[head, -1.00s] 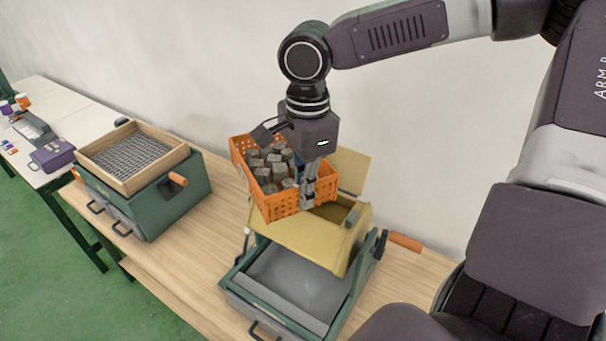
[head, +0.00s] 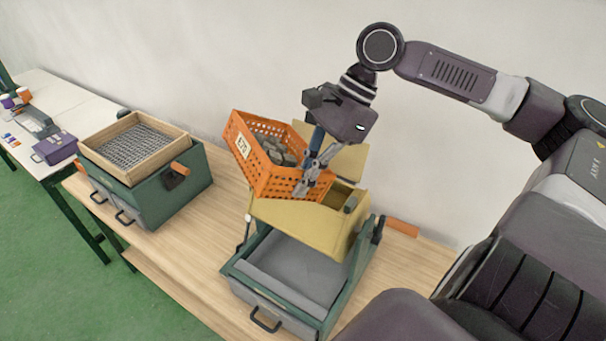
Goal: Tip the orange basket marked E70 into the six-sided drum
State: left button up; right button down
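The orange basket (head: 268,181) marked E70 holds several grey lumps (head: 277,150). It is tilted down to the right, its label side facing the camera. My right gripper (head: 312,183) is shut on the basket's right end. The yellow six-sided drum (head: 305,214) sits on a green frame below, with its lid (head: 345,160) raised behind the opening. The basket's lower right end is over or against the drum's top near the opening; I cannot tell if they touch. The lumps are still in the basket. My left gripper is not in view.
A grey tray (head: 297,270) sits in the green frame under the drum. An orange crank handle (head: 402,228) sticks out to the right. A green box (head: 160,196) with a wooden mesh sieve (head: 178,138) stands left. Bare bench (head: 185,255) lies between.

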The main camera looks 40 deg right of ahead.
aim_at(322, 176)
jog(key=shift+d+f+y, duration=0.15)
jog(key=shift+y, duration=0.15)
jog(key=shift+d+f+y, duration=0.1)
jog(key=shift+y, duration=0.2)
jog(key=y, duration=0.2)
jog(key=shift+s+d+f+t+y, duration=0.1)
jog(key=shift+d+f+t+y, duration=0.25)
jog(key=shift+t+y, duration=0.05)
jog(key=shift+d+y, duration=0.25)
jog(key=shift+y, duration=0.25)
jog(key=shift+s+d+t+y, duration=0.15)
jog(key=shift+d+t+y, duration=0.4)
jog(key=shift+y, duration=0.65)
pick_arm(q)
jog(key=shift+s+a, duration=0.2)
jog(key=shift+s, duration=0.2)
pick_arm(e)
jog(key=shift+s+d+r+t+y, duration=0.2)
jog(key=shift+d+y, duration=0.15)
jog(key=shift+y, duration=0.3)
jog(key=shift+s+d+r+t+y, duration=0.1)
jog(key=shift+d+r+y, duration=0.2)
jog(key=shift+y, duration=0.35)
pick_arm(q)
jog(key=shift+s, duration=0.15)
pick_arm(e)
jog(key=shift+f, duration=0.1)
